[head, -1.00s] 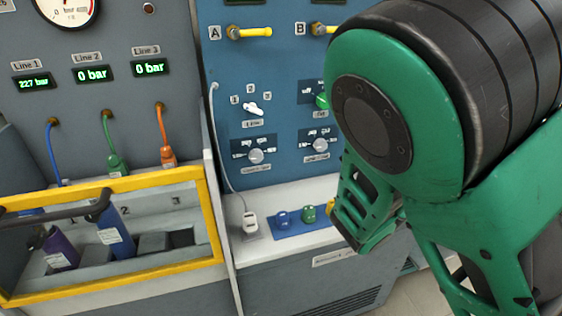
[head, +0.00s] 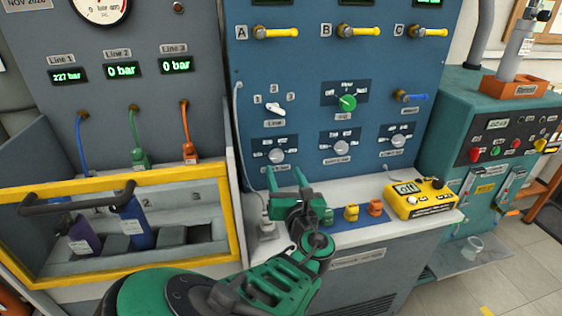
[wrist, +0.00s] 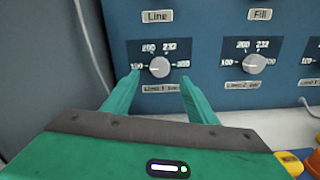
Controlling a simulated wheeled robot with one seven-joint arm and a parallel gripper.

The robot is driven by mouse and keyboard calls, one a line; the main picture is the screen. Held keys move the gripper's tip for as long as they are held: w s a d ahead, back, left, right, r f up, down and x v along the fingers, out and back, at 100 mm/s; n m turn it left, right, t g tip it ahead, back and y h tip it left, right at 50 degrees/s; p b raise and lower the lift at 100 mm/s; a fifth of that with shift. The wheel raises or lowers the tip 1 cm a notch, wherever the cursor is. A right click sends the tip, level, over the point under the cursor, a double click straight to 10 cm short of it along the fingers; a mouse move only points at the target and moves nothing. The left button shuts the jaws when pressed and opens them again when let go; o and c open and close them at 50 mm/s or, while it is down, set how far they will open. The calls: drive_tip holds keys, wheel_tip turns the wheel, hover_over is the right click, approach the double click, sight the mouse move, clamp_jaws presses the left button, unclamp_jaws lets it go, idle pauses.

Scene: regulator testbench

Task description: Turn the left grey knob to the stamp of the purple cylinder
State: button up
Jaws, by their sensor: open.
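The left grey knob (head: 276,156) sits low on the blue panel, under the white Line switch. In the wrist view the knob (wrist: 160,67) has a dial marked 100, 200, 232 and 300; its exact setting is unclear. My gripper (head: 288,180) is open just below and in front of it. In the wrist view its green fingers (wrist: 160,80) reach up on both sides of the knob's lower part; contact cannot be told. The purple cylinder (head: 85,238) leans in the yellow-framed bay at left. It has a white label, too small to read.
Two more grey knobs (head: 341,146) (head: 398,141) stand to the right. A blue cylinder (head: 137,226) is beside the purple one, behind the yellow frame (head: 239,240). Small coloured plugs (head: 351,212) and a yellow box (head: 420,199) occupy the ledge below the panel.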

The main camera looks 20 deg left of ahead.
sight(278, 157)
drive_tip(key=x, duration=0.7)
drive_tip(key=shift+w, duration=0.15)
drive_tip(key=c, duration=1.1)
